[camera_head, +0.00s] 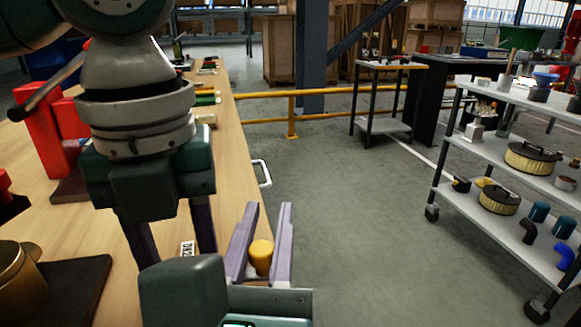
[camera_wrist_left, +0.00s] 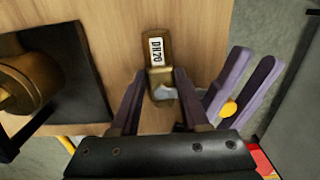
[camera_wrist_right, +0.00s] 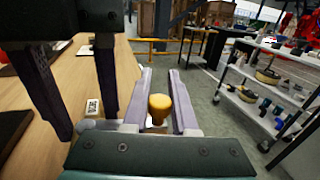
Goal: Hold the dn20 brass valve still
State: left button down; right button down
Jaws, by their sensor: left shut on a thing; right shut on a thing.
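The dn20 brass valve (camera_wrist_left: 151,48) has a brass body and a white label reading DN20. In the head view my left gripper (camera_head: 176,254) points down and partly hides the valve. My right gripper (camera_head: 269,207) is shut on a yellow, round-topped piece (camera_head: 261,254), beside the valve; it also shows in the right wrist view (camera_wrist_right: 159,104).
A brass part on a dark base (camera_head: 70,285) stands left on the wooden table (camera_head: 225,120). Red blocks (camera_head: 45,130) stand farther back. A white shelf cart (camera_head: 480,160) with parts is at right. A yellow rail (camera_head: 345,89) crosses behind; the floor between is clear.

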pick_arm(q)
jog(key=shift+s, duration=0.2)
pick_arm(e)
jog(key=shift+w+d, duration=0.2)
jog(key=c, duration=1)
grip_release()
jog(key=shift+a, duration=0.15)
jog(key=shift+s, duration=0.1)
pick_arm(q)
jog(key=shift+w, duration=0.1)
pick_arm(e)
jog(key=s, duration=1.2)
jog(key=shift+a, duration=0.1)
pick_arm(q)
jog(key=shift+c, duration=1.7)
grip_release()
jog(key=shift+r, duration=0.1)
